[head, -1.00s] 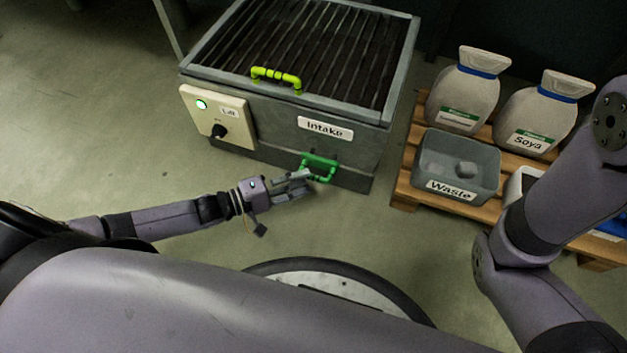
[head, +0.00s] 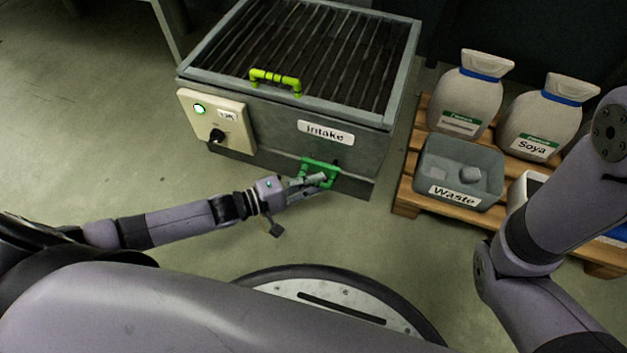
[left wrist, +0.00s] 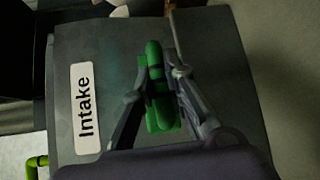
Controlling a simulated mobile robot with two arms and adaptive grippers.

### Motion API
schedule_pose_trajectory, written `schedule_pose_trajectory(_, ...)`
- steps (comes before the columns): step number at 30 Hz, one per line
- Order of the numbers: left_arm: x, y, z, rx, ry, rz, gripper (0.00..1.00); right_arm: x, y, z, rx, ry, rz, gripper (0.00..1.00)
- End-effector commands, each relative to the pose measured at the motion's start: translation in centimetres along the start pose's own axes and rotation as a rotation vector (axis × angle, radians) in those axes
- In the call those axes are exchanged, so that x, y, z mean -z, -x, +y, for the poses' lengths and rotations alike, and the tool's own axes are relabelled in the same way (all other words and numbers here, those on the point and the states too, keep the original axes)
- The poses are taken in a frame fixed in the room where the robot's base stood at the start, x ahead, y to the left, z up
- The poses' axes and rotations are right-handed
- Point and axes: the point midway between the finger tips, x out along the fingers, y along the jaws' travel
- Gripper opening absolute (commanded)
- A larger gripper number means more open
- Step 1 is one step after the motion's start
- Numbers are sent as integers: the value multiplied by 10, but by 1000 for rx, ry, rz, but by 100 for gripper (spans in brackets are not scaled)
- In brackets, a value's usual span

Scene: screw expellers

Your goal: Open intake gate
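The grey intake box (head: 275,135) stands at the upper middle, with a barred top and an "Intake" label. A green handle (head: 322,172) sticks out low on its front, below the label. My left gripper (head: 313,182) is at this handle. In the left wrist view the green handle (left wrist: 158,88) lies between the two fingers of my left gripper (left wrist: 161,82). The fingers are spread to either side of it, and a firm hold does not show. The low front looks closed. My right arm shows at the right, but its gripper is out of view.
A yellow-green handle (head: 275,80) sits on the box's top edge. A switch panel (head: 216,122) with a green light is at its left. A pallet (head: 408,195) at the right holds sacks (head: 540,118) and a grey waste bin (head: 460,170). The floor at left is clear.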

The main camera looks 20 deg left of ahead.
Motion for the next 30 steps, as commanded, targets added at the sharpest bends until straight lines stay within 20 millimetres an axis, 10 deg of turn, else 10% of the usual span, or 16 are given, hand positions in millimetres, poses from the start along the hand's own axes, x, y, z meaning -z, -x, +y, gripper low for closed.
schedule_pose_trajectory(30, -21, 22, -3, 4, 7, 0, 0, -9, -22, 5, -2, 0, -4, 40)
